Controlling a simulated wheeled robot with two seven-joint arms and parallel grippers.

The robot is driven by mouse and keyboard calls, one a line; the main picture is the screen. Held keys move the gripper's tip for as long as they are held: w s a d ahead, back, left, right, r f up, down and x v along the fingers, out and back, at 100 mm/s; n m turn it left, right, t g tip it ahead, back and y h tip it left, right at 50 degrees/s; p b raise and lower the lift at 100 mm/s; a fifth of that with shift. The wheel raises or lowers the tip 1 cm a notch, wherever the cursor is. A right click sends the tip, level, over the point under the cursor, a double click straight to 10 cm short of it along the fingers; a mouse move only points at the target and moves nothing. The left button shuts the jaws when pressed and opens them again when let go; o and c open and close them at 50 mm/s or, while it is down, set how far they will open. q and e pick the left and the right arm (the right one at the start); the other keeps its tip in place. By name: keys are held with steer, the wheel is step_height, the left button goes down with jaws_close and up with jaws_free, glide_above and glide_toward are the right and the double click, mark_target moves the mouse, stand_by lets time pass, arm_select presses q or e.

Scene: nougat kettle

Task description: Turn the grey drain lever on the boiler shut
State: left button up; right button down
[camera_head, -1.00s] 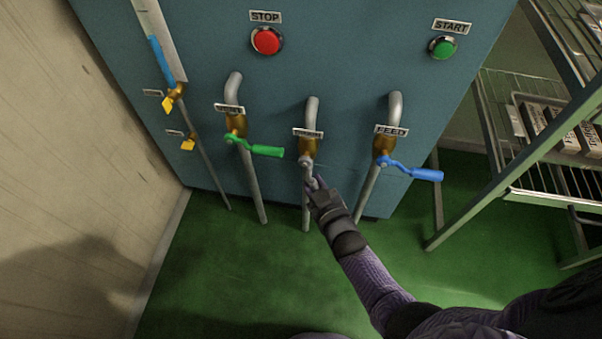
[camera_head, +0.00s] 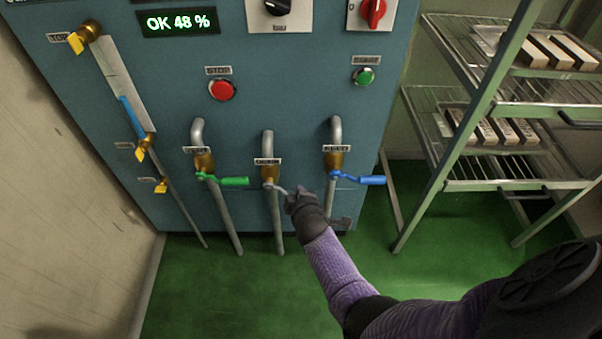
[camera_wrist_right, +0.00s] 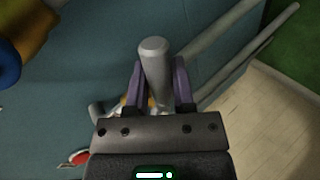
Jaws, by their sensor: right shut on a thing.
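The boiler (camera_head: 190,100) is the blue cabinet ahead. Its grey drain lever (camera_head: 278,189) sits on the middle brass valve (camera_head: 268,172). In the head view the lever points to the right and slightly down, crosswise to its pipe. My right gripper (camera_head: 296,196) is at the lever's free end and covers most of its handle. In the right wrist view the grey handle (camera_wrist_right: 155,62) stands between the two purple fingers of the right gripper (camera_wrist_right: 159,78), which is shut on it. My left gripper is not in view.
A green lever (camera_head: 232,181) is on the valve to the left. A blue lever (camera_head: 371,180) is close to the right of my gripper. A green rack (camera_head: 478,110) with trays stands at the right. The green floor (camera_head: 240,300) in front is clear.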

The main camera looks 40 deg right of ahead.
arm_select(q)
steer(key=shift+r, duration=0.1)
arm_select(e)
steer(key=shift+s+d+r+n+g+h, duration=0.1)
steer(key=shift+r+n+g+h, duration=0.6)
steer(key=shift+r+n+h, duration=0.25)
steer(key=shift+r, duration=0.1)
steer(key=shift+c, duration=2.4)
jaws_free()
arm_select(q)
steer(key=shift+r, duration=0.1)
arm_select(e)
steer(key=shift+r, duration=0.1)
